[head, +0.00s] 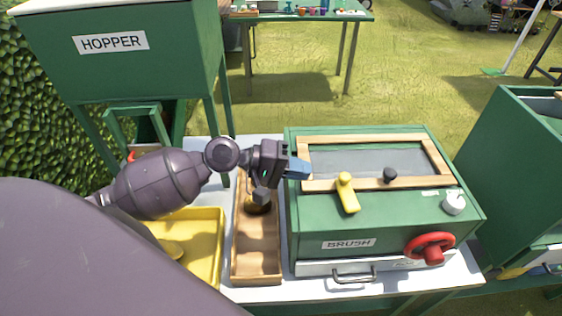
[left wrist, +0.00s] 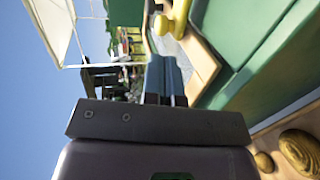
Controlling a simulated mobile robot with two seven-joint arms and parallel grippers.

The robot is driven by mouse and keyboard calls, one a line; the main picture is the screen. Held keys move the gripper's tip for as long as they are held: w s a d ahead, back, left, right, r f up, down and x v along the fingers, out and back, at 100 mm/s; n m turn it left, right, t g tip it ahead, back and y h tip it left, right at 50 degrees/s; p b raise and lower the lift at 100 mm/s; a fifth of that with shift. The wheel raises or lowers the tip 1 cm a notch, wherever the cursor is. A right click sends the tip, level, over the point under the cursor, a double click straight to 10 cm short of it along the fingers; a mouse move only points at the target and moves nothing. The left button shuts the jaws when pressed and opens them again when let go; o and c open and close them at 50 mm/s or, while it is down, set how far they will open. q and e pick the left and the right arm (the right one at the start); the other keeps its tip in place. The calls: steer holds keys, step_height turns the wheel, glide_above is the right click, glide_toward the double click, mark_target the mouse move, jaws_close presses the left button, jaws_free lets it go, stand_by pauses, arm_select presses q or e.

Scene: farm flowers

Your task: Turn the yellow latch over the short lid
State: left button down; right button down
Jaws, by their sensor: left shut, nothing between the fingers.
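The yellow latch (head: 347,192) sits on the near wooden frame edge of the green BRUSH box, its arm pointing toward the box's front. Behind it is the grey lid (head: 345,160) in a wooden frame, with a dark knob (head: 389,175) to the right of the latch. My left gripper (head: 300,169) is shut and empty, its blue fingertips at the frame's left end, left of the latch and apart from it. In the left wrist view the shut fingers (left wrist: 166,75) point toward the yellow latch (left wrist: 178,18), partly cut off at the top. My right gripper is not in view.
A red handwheel (head: 430,247), a white knob (head: 454,203) and a drawer handle (head: 353,277) are on the box. A wooden tray (head: 271,265) and a yellow tray (head: 209,265) stand to its left. The green hopper (head: 120,65) stands behind left.

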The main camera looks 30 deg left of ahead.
mark_target(346, 174)
arm_select(q)
steer(key=p+x, duration=0.1)
steer(key=x, duration=0.5)
steer(key=shift+w+d, duration=0.2)
steer(key=shift+w+d+f, duration=0.1)
steer(key=shift+w+d, duration=0.3)
stand_by(0.4)
